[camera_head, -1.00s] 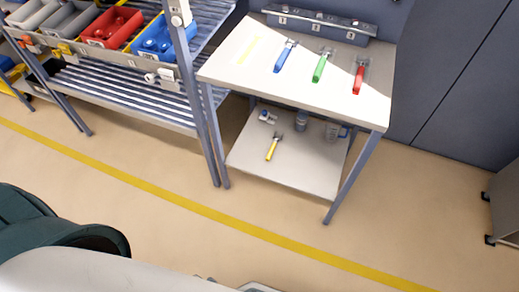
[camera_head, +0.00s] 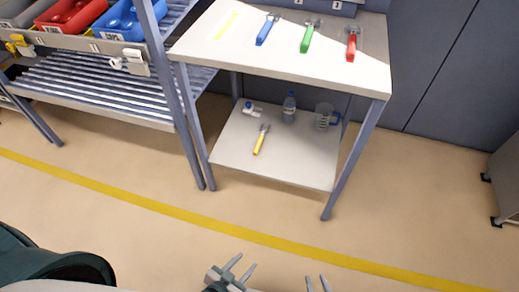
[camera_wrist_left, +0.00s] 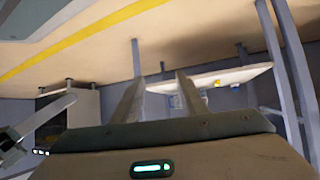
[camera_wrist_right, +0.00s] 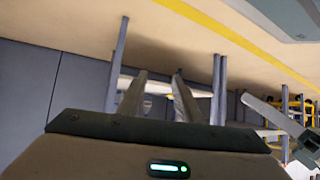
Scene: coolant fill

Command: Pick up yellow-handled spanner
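The yellow-handled spanner (camera_head: 261,140) lies on the lower shelf (camera_head: 233,158) of the small workbench, its yellow handle toward me and its metal head away. My left gripper (camera_head: 246,260) is at the bottom edge of the head view, well in front of the shelf. Its two fingers stand apart with nothing between them in the left wrist view (camera_wrist_left: 160,85). My right gripper (camera_head: 316,283) is just to its right, mostly cut off. Its fingers also stand apart and empty in the right wrist view (camera_wrist_right: 155,85). Both are far from the spanner.
Blue (camera_head: 267,30), green (camera_head: 307,37) and red (camera_head: 351,45) spanners lie on the bench top (camera_head: 280,62), beside a yellow strip (camera_head: 227,26). A bottle (camera_head: 289,107) and a jug (camera_head: 324,116) share the shelf. Bench legs flank it. The floor ahead is clear.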

